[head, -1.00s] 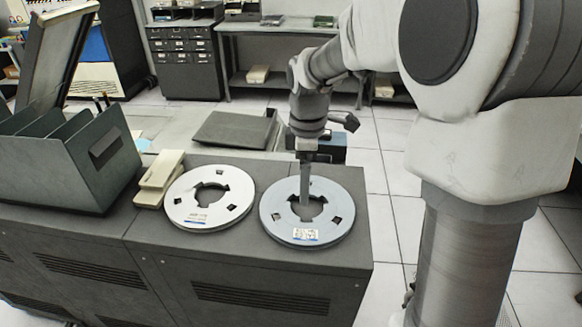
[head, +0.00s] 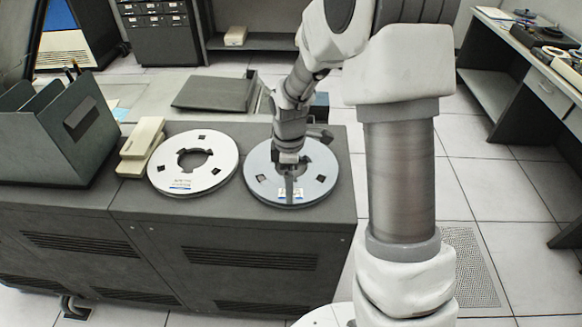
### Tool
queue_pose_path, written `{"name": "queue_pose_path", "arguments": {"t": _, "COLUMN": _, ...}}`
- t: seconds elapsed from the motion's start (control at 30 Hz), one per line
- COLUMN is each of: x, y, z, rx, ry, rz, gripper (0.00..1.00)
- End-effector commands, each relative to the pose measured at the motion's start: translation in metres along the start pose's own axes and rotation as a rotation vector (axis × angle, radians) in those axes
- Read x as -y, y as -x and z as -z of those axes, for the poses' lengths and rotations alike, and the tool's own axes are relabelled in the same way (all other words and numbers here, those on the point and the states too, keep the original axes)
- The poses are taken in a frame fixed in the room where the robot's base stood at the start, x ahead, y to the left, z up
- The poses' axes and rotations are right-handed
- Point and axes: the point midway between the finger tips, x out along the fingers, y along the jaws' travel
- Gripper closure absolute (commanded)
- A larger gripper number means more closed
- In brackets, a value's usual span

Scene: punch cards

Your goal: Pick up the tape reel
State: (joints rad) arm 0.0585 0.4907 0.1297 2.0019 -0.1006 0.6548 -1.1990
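Two flat tape reels lie on top of the dark grey cabinet. The right one is a blue-grey reel (head: 326,172) with a centre hole, small square windows and a label at its front edge. The left one is a white reel (head: 217,174). My gripper (head: 289,188) points down over the front part of the blue-grey reel, between its hub and its front rim, by the label. It hides part of the reel and its centre hole. The fingers look like one narrow shape from here, so I cannot tell whether they are open or touch the reel.
A cream box-like item (head: 142,147) lies left of the white reel, beside a dark divided bin (head: 52,139). The grey cabinet (head: 240,232) ends just right of the reels. A desk (head: 530,70) stands at the right, with free floor before it.

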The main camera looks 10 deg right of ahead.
Motion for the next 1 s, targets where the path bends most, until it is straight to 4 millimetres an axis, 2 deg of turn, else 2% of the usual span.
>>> {"name": "queue_pose_path", "arguments": {"t": 0.1, "x": 0.001, "y": -0.018, "z": -0.003, "rx": 0.001, "ry": 0.001, "rz": 0.005, "gripper": 0.00}}
{"name": "queue_pose_path", "arguments": {"t": 0.23, "x": 0.000, "y": -0.032, "z": -0.003, "rx": 0.001, "ry": 0.000, "rz": 0.003, "gripper": 0.00}}
{"name": "queue_pose_path", "arguments": {"t": 0.53, "x": -0.001, "y": -0.036, "z": -0.003, "rx": 0.000, "ry": 0.000, "rz": 0.000, "gripper": 0.00}}
{"name": "queue_pose_path", "arguments": {"t": 1.0, "x": -0.001, "y": -0.035, "z": -0.003, "rx": 0.000, "ry": 0.000, "rz": 0.000, "gripper": 0.85}}
